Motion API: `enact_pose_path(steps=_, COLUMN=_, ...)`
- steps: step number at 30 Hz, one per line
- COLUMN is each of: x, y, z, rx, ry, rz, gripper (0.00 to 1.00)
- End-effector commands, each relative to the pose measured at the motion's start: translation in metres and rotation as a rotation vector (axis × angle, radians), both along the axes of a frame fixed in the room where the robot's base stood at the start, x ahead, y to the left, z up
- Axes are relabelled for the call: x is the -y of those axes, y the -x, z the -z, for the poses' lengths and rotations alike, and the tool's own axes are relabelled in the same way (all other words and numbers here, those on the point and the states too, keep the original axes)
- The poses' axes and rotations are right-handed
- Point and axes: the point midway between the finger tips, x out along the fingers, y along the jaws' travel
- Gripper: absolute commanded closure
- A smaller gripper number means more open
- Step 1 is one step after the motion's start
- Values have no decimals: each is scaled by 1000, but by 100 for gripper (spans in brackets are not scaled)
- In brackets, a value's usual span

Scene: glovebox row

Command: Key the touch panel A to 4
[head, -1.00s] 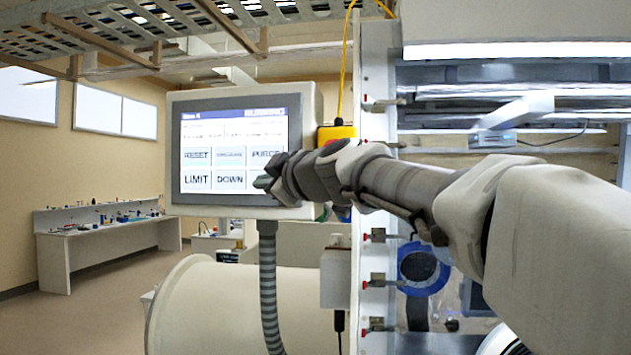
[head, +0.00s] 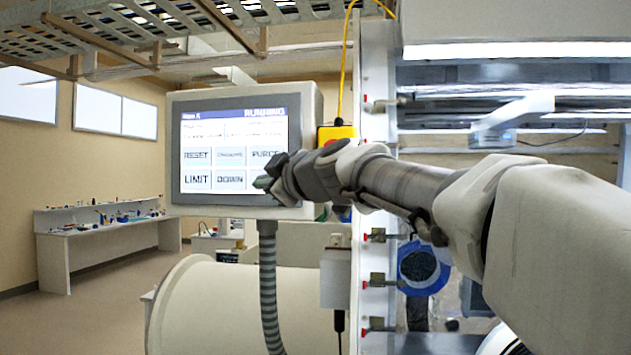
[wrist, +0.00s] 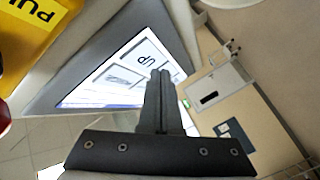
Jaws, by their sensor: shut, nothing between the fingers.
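The touch panel (head: 212,130) is a grey-framed screen with a blue header and light buttons. RESET (head: 196,155), a blurred middle button (head: 230,154) and PURGE (head: 265,153) form the upper row. LIMIT (head: 197,179) and DOWN (head: 230,179) show below. The lower right button is hidden behind my gripper (head: 262,183) in the head view. In the wrist view my gripper (wrist: 160,75) is shut and empty, its tips over the screen (wrist: 125,75) near a button ending in UP (wrist: 150,62). I cannot tell whether the tips touch the glass. The header number is too small to read surely.
A yellow box (head: 336,134) with a red part sits right of the panel, near my wrist. A ribbed conduit (head: 268,290) runs down below the panel. The glovebox frame (head: 376,200) stands to the right. A bench (head: 105,240) is far left, with open floor before it.

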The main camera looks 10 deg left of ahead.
Motion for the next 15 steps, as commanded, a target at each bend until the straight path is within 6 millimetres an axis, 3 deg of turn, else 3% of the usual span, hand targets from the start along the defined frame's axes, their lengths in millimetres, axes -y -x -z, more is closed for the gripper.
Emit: enact_pose_path(steps=15, x=1, y=-8, z=0, rx=0, ry=0, rz=0, gripper=100)
